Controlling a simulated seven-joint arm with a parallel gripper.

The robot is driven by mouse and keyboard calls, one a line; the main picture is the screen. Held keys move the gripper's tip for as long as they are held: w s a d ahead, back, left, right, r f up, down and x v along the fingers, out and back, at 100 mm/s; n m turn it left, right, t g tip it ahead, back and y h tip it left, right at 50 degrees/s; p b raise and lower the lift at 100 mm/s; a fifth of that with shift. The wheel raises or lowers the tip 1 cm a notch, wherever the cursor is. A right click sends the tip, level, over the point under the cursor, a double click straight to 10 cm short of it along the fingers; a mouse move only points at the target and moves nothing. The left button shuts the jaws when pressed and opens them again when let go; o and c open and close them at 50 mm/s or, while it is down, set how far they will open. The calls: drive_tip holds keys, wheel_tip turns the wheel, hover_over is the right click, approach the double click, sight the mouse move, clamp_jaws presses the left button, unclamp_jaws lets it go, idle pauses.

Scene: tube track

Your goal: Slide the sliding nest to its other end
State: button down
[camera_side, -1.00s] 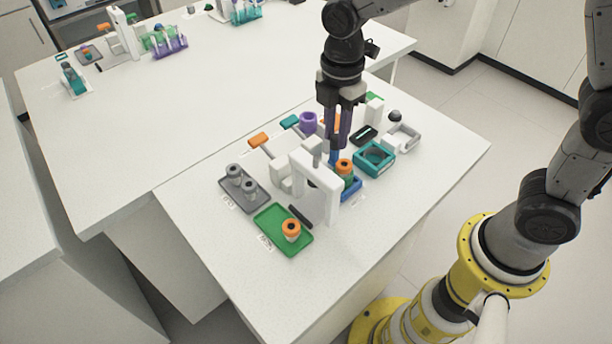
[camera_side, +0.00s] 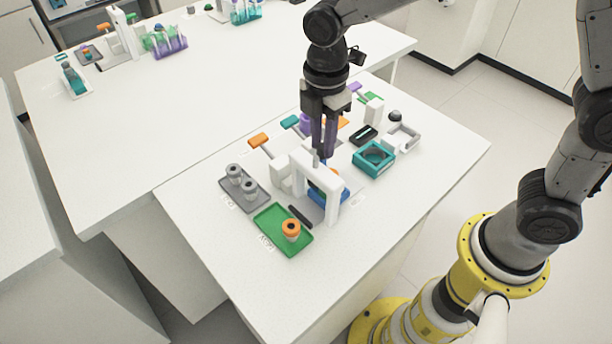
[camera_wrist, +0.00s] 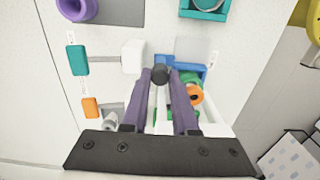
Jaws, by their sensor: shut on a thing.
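The sliding nest is a blue tray (camera_side: 330,194) under the white arch (camera_side: 312,170) in the side view, partly hidden by it. Its blue edge also shows in the wrist view (camera_wrist: 191,60) beyond my fingertips. An orange-topped green piece (camera_wrist: 194,95) sits at the nest; in the side view it is mostly hidden behind the arch. My gripper (camera_side: 322,152) points down just behind the arch. In the wrist view its purple fingers (camera_wrist: 161,76) are shut on a dark round knob, which I take as the nest's handle. Its join to the nest is hidden.
A green tray (camera_side: 270,232) with an orange-topped piece and a grey tray (camera_side: 238,200) with grey pieces lie left of the arch. A teal square holder (camera_side: 374,159) stands to the right. Orange and teal paddles lie behind. The front table area is clear.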

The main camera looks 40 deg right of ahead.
drive_tip(key=shift+a, duration=1.85)
drive_tip(key=c, duration=0.9)
unclamp_jaws()
drive_tip(key=shift+c, duration=0.2)
wheel_tip(320, 180, up, 5)
